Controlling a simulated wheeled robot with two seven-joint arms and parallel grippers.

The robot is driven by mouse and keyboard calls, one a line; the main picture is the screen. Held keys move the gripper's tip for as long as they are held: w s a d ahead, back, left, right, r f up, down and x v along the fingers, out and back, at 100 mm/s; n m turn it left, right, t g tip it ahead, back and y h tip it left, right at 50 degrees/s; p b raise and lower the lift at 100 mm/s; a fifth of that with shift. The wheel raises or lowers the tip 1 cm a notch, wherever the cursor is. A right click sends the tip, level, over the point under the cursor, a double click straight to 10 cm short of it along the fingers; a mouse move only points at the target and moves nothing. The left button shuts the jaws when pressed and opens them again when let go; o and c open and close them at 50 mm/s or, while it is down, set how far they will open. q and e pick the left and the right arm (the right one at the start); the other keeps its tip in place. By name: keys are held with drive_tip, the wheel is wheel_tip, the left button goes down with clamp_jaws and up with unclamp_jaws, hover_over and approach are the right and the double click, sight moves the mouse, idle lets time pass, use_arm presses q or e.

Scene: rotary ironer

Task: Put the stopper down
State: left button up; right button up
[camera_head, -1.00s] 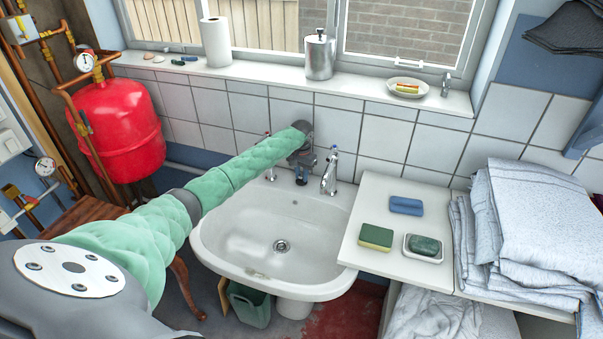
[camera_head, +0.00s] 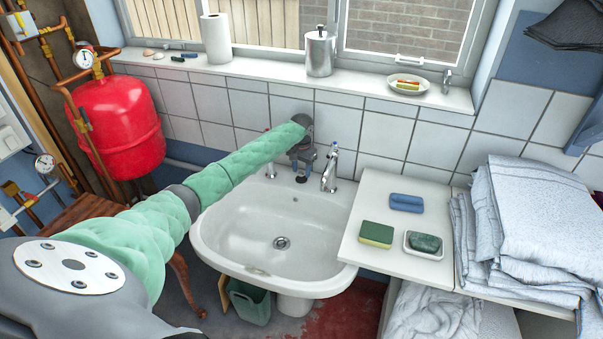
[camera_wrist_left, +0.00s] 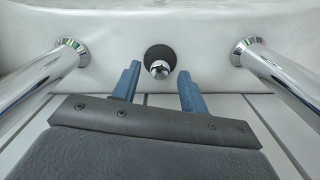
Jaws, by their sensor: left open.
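The stopper, a round black disc with a chrome knob (camera_wrist_left: 160,57), shows in the left wrist view against the white rear ledge of the basin, between the two chrome taps. My left gripper (camera_wrist_left: 157,82) has two blue fingers standing apart, one to each side below the stopper, with a gap between them. Nothing shows gripped in them. In the head view the left gripper (camera_head: 301,175) points down over the back of the white basin (camera_head: 225,235), between the taps. The stopper is too small and dark to tell clearly there. My right gripper is not in view.
The right tap (camera_head: 330,170) and left tap (camera_head: 270,168) stand close on both sides. The basin bowl is empty around its drain (camera_head: 281,243). A white counter (camera_head: 374,205) at right holds a blue sponge (camera_head: 406,203), a green-yellow sponge (camera_head: 376,235) and a soap dish (camera_head: 436,256).

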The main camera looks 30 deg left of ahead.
sight(301, 172)
use_arm(q)
wheel_tip(301, 172, up, 11)
drive_tip(key=b, duration=0.2)
drive_tip(key=shift+f+b, duration=0.15)
drive_tip(key=shift+b, duration=0.25)
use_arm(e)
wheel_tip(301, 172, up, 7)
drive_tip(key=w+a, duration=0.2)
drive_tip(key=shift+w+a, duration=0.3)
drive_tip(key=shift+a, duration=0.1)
